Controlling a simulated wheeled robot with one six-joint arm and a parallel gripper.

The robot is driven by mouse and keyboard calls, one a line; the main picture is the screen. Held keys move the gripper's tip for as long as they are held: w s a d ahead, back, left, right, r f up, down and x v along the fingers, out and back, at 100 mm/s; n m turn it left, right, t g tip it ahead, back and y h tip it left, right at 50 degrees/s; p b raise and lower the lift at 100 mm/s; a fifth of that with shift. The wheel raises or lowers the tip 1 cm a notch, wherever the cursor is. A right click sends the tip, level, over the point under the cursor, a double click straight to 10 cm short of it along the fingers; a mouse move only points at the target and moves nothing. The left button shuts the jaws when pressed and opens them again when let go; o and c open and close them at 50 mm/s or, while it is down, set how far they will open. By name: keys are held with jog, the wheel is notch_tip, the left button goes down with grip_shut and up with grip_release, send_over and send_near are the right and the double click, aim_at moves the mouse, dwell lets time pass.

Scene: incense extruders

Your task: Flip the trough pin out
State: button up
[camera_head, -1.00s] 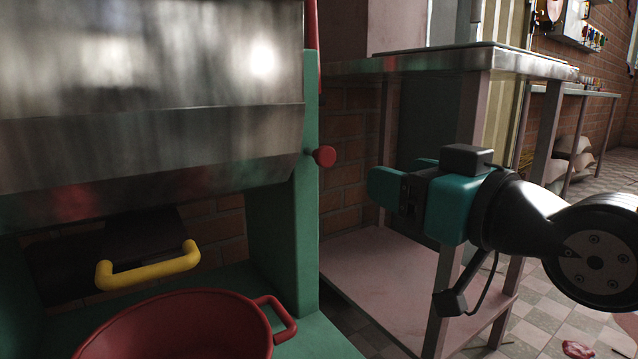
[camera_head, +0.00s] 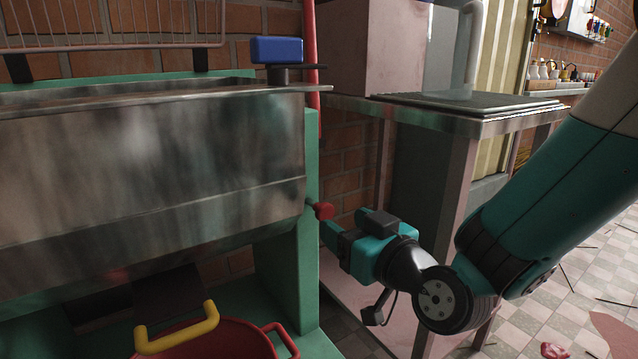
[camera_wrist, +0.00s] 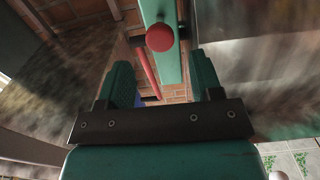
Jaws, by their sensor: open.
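The trough pin has a round red knob (camera_head: 324,211) and sticks out of the right side of the green frame (camera_head: 311,170), beside the steel trough (camera_head: 150,170). My gripper (camera_head: 342,226) is just right of and slightly below the knob in the head view, its teal fingers pointing toward it. In the wrist view the knob (camera_wrist: 160,37) lies ahead, above and between the fingertips. My gripper (camera_wrist: 165,82) is open and empty there. The knob appears apart from the fingers, though the exact gap is hard to judge.
A red basin (camera_head: 225,340) with a handle stands below the trough, near a yellow handle (camera_head: 178,330). A blue block (camera_head: 277,50) sits above the trough's right end. A metal table (camera_head: 450,118) stands behind my gripper. A red pole (camera_head: 311,50) rises behind the frame.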

aim_at(327, 213)
jog(key=p+x, duration=0.4)
jog(key=x, duration=0.3)
jog(key=shift+a+r+p, duration=0.1)
jog(key=shift+r+p, duration=0.1)
jog(key=shift+p, duration=0.2)
jog(key=shift+w+a+f, duration=0.15)
jog(key=shift+w+a, duration=0.1)
jog(key=shift+w, duration=0.2)
